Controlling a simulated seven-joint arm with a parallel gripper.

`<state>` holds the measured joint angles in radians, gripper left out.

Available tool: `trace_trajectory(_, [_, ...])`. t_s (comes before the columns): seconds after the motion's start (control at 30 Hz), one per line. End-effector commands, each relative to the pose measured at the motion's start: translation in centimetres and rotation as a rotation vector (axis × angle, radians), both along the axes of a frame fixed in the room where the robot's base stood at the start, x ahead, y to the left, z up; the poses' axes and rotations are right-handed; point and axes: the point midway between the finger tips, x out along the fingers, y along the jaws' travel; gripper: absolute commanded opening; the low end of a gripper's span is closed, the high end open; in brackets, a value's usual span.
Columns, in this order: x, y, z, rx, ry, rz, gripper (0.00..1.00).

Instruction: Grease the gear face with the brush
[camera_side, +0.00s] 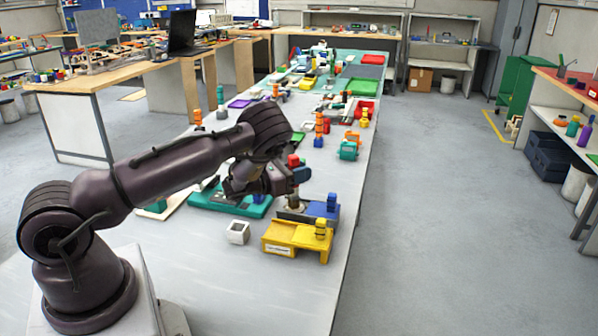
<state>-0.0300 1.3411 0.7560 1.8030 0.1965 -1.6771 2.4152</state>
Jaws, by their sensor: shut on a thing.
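My gripper (293,184) hangs low over the near part of the long table, at the end of my dark arm. It is shut on a small upright tool that I take to be the brush (293,202); only its lower end shows clearly, below the jaws. That end is just above or touching a dark grey plate (292,215) beside a blue block (322,210); I cannot tell which. The gear face cannot be made out at this size; the gripper and tool may cover it.
A yellow fixture (296,238) stands nearest, in front of the blue block. A small white square holder (238,232) is to its left, and a teal tray (230,200) lies behind. Coloured parts crowd the table farther back.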

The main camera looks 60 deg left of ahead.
Motion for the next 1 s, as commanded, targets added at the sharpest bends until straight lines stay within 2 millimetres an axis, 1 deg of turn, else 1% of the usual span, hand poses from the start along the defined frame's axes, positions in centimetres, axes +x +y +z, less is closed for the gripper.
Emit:
trace_trajectory(0.03, [0.2,-0.5,-0.3,-0.006,0.008,-0.005,0.01])
trace_trajectory(0.2, [0.7,-0.9,-0.2,-0.007,0.009,-0.005,0.01])
trace_trajectory(0.37, [0.3,-0.6,-0.2,-0.007,0.009,-0.003,0.01])
trace_trajectory(0.7, [-1.1,0.9,0.0,-0.005,0.008,-0.002,0.01])
trace_trajectory(0.83, [-0.9,0.8,0.1,-0.004,0.006,-0.003,0.01])
trace_trajectory(1.0, [-0.2,0.1,0.1,-0.003,0.003,-0.004,0.01])
